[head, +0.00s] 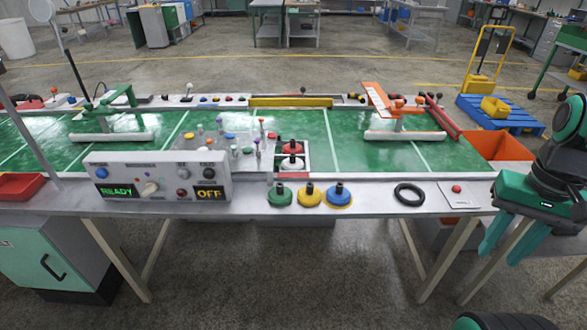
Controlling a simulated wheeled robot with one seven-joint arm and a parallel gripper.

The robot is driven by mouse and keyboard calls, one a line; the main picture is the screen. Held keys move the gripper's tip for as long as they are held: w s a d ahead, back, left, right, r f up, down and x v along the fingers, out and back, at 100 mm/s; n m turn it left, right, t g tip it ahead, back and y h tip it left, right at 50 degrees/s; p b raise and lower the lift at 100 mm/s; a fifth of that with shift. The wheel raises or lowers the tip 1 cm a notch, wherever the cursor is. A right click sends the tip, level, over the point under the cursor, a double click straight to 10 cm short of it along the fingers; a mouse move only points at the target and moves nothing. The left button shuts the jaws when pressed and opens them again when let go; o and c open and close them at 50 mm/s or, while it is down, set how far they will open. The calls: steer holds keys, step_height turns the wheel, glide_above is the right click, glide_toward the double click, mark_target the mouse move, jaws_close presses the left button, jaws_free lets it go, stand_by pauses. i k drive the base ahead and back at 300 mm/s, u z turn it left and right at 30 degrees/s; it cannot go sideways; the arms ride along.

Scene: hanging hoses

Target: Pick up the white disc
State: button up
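The white disc (291,164), with a dark knob on top, sits in a small red-and-white holder (306,158) near the middle of the table. A red disc (292,148) with a similar knob sits just behind it. My gripper (503,252) hangs at the far right, off the table's front edge, with its two teal fingers apart and nothing between them. It is well to the right of the white disc and apart from it.
Green, yellow and blue knobbed discs (309,196) line the table's front edge. A black ring (409,194) lies to their right. A control box (158,178) stands at left, and small coloured pegs (221,129) stand left of the holder. The green surface (350,150) right of the holder is clear.

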mark_target(292, 163)
steer(key=k, duration=0.95)
steer(key=z, duration=0.45)
steer(key=i, duration=1.1)
steer(key=u, duration=0.55)
steer(key=i, duration=0.9)
steer(key=u, duration=0.5)
